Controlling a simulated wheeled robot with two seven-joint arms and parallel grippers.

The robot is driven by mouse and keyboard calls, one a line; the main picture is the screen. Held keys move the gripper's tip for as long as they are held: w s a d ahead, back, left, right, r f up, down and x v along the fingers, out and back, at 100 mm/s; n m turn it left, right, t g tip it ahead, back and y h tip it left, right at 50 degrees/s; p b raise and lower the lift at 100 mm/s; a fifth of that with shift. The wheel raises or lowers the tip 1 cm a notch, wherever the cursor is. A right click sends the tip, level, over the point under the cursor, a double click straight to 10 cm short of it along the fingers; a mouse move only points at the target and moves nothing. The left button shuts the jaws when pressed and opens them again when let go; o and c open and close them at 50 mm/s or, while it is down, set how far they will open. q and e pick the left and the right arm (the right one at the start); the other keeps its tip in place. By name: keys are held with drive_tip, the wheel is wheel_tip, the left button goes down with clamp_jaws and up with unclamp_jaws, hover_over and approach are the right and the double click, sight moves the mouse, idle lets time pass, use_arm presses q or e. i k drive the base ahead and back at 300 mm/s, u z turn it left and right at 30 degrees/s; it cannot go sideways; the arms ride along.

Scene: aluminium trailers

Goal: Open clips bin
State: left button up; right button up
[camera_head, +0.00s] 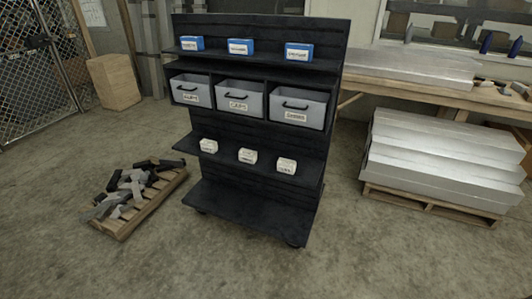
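A black shelf rack (255,175) stands in the middle of the head view. Three grey bins with dark handles sit side by side on its second level. The left bin (190,89) has a label that seems to read "CLIPS". The middle bin (241,98) seems to read "CAPS". The label on the right bin (298,106) is too small to read surely. All three fronts look roughly flush with the shelf. Neither of my grippers is in view.
Blue boxes (240,46) sit on the top shelf and small white boxes (247,156) on a lower one. A pallet with metal scraps (135,195) lies at the left. Aluminium stacks (440,165) and a workbench (450,91) are at the right. The floor in front is clear.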

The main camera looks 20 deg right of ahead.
sight(195, 92)
drive_tip(key=z, duration=0.05)
drive_tip(key=i, duration=0.8)
drive_tip(key=u, duration=0.55)
drive_tip(key=i, duration=1.2)
drive_tip(key=u, duration=0.6)
